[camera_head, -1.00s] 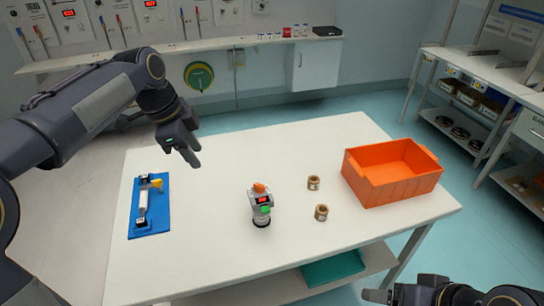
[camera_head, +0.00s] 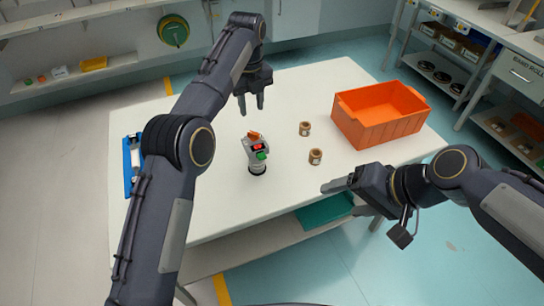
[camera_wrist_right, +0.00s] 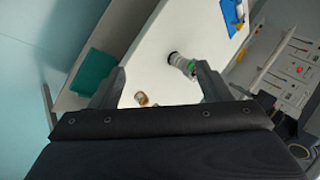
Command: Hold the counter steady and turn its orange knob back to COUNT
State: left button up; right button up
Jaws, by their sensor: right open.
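The counter (camera_head: 257,155) stands upright on the white table, a grey body with a red display, a green part and an orange knob (camera_head: 253,135) on top. My left gripper (camera_head: 251,104) is above the table behind the counter, fingers pointing down, apart and empty. My right gripper (camera_head: 335,186) is at the table's front right edge, away from the counter. In the right wrist view its fingers (camera_wrist_right: 160,88) are spread with nothing held, and the counter (camera_wrist_right: 182,64) shows beyond them, near one fingertip. The knob's marking is too small to read.
An orange crate (camera_head: 378,138) is at the table's right. A blue board (camera_head: 127,182) at the left is partly hidden by my left arm. The white table (camera_head: 215,205) is clear around the counter.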

jog(key=w+a+f+m+y, duration=0.2)
jog(key=w+a+f+m, duration=0.15)
jog(key=w, duration=0.55)
jog(key=w+a+f+m+y, duration=0.25)
jog(key=w+m, duration=0.25)
jog(key=w, duration=0.3)
jog(key=w+a+f+m, duration=0.4)
jog(key=w+f+m, duration=0.1)
jog(key=w+f, duration=0.25)
jog(key=m+t+y, duration=0.1)
jog(key=m, duration=0.4)
send_near(254, 163)
jog(key=w+f, duration=0.1)
jog(key=w+a+f, duration=0.2)
jog(key=shift+w+f, duration=0.15)
jog(key=shift+f, duration=0.2)
jog(key=shift+w+f+t, duration=0.15)
jog(key=shift+f+t, duration=0.15)
jog(key=shift+f, duration=0.05)
jog(key=shift+w+a+f, duration=0.15)
jog(key=shift+a+f, duration=0.05)
jog(key=shift+a, duration=0.15)
jog(key=x, duration=0.7)
